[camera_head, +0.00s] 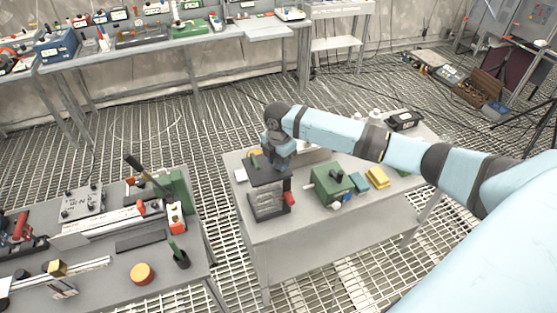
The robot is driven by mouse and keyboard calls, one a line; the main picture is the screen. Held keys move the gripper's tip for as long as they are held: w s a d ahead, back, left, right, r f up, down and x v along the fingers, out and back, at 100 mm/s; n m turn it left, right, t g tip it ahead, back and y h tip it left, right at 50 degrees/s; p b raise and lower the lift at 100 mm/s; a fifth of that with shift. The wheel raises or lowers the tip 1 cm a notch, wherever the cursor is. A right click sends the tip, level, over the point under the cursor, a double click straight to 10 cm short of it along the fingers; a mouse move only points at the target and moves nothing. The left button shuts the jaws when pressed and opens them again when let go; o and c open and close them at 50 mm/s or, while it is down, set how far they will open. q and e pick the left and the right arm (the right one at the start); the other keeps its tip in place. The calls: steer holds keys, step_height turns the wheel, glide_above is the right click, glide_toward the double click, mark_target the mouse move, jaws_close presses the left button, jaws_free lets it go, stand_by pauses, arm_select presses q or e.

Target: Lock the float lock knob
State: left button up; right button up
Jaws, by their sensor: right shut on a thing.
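My right arm reaches in from the right, and its gripper (282,160) points down at the top of a dark boxy device (268,203) on the grey middle table. The gripper is shut on a small part at the device's top, which looks to be the float lock knob. The fingers and the wrist hide the knob, so its turn position cannot be made out. A red part (290,198) shows on the device's right side. The device stands upright near the table's left front. My left gripper is not in view.
On the same table (305,248) stand a green box (331,184), a yellow block (378,177) and a black case (404,120). A cluttered bench (115,245) stands at the left, with a grating floor gap between. The middle table's front strip is clear.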

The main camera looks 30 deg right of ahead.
steer(key=m, duration=0.3)
steer(key=shift+m, duration=0.4)
steer(key=m, duration=0.2)
steer(key=shift+d+m, duration=0.1)
steer(key=shift+m, duration=0.3)
steer(key=m, duration=0.3)
steer(key=shift+r+m, duration=0.1)
steer(key=shift+m, duration=2.1)
steer(key=o, duration=0.9)
